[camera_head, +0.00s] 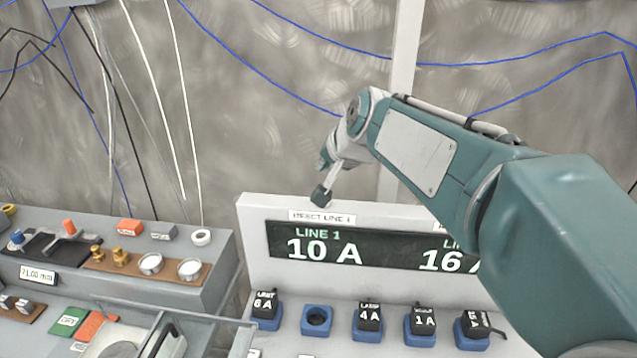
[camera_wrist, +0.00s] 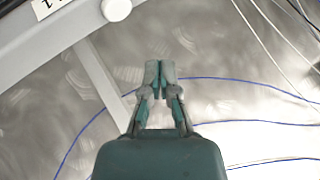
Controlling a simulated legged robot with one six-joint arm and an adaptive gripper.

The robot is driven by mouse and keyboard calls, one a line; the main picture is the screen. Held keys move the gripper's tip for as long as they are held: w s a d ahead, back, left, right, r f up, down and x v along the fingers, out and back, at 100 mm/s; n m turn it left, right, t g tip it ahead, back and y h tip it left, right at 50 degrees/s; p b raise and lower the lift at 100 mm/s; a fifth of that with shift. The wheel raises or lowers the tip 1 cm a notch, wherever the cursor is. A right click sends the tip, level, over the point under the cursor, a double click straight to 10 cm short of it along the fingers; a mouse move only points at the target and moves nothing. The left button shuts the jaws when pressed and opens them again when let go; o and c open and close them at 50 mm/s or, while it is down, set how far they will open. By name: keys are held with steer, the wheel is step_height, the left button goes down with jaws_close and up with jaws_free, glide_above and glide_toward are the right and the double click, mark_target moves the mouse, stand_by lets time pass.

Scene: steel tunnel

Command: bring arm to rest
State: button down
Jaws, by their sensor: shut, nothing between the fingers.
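My teal arm reaches in from the right of the head view, over the grey panel (camera_head: 255,240) with the line display. In the wrist view my gripper (camera_wrist: 160,70) has its two grey fingertips together, with nothing held between them. The fingers are not clear there.
The display (camera_head: 370,246) reads LINE 1 10 A; its right part is hidden by my arm. Below it are several black fuses in blue sockets and one empty socket (camera_head: 316,320). A cluttered console (camera_head: 200,290) stands left. Blue cables (camera_head: 290,85) hang along the wall.

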steer(key=s+d+f+n+g+h, duration=0.1)
steer(key=s+d+f, duration=0.2)
steer(key=s, duration=0.6)
steer(key=s+d+f+n+h, duration=0.1)
steer(key=s+d+f, duration=0.3)
steer(key=s, duration=0.5)
steer(key=s+d+f+n+g+h, duration=0.1)
steer(key=s+d+f+n, duration=0.1)
steer(key=s+f, duration=0.3)
steer(key=s+d, duration=0.1)
steer(key=s, duration=0.3)
steer(key=shift+d+g+h, duration=0.3)
steer(key=shift+s, duration=0.1)
